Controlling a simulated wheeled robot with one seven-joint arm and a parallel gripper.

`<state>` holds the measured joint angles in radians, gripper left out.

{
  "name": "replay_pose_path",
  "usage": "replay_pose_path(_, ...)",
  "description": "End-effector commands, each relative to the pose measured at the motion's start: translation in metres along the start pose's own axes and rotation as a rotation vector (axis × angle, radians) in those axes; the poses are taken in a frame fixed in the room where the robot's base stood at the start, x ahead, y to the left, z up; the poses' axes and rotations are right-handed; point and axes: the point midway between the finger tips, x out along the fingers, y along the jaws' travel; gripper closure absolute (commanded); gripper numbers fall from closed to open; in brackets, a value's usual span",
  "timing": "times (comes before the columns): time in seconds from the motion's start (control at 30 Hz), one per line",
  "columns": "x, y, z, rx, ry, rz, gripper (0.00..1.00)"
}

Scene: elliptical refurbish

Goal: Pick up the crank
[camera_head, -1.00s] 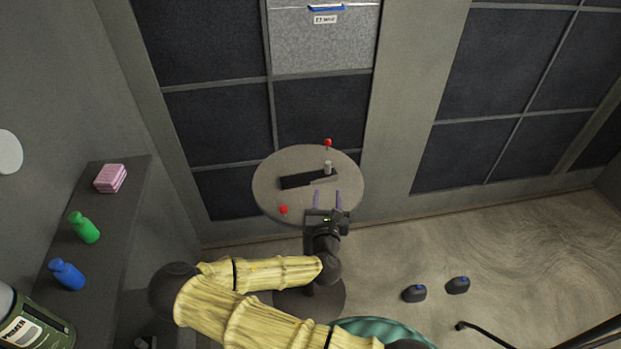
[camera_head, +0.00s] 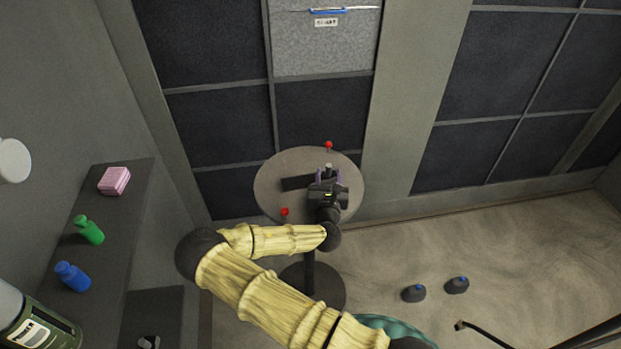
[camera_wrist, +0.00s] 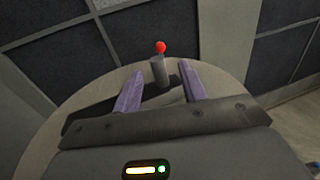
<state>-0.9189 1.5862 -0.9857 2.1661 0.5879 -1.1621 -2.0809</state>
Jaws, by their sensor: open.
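The crank (camera_head: 296,183) looks like a flat black bar with an upright grey cylinder (camera_head: 328,167) at its right end, lying on the round table. In the wrist view the grey cylinder (camera_wrist: 157,73) stands between the two purple fingers, near their tips. My gripper (camera_head: 328,175) is open over the table, its fingers on either side of the cylinder. It also shows in the wrist view (camera_wrist: 160,76). I cannot tell whether a finger touches the cylinder. My gripper hides part of the bar in the head view.
The round grey table (camera_head: 270,190) bears a red-knobbed piece (camera_head: 328,145) at its back and another red knob (camera_head: 284,212) at its front left. A panelled wall stands close behind. A shelf (camera_head: 118,230) with bottles and pink blocks is at left. Dark jugs (camera_head: 414,293) stand on the floor.

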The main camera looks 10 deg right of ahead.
Motion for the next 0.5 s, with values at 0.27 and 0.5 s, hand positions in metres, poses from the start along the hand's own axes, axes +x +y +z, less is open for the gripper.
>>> replay_pose_path(0.27, 0.017, -0.001, 0.000, 0.000, 0.000, -0.002, 0.58)
replay_pose_path(0.5, 0.017, -0.002, 0.000, -0.001, 0.000, -0.004, 0.58)
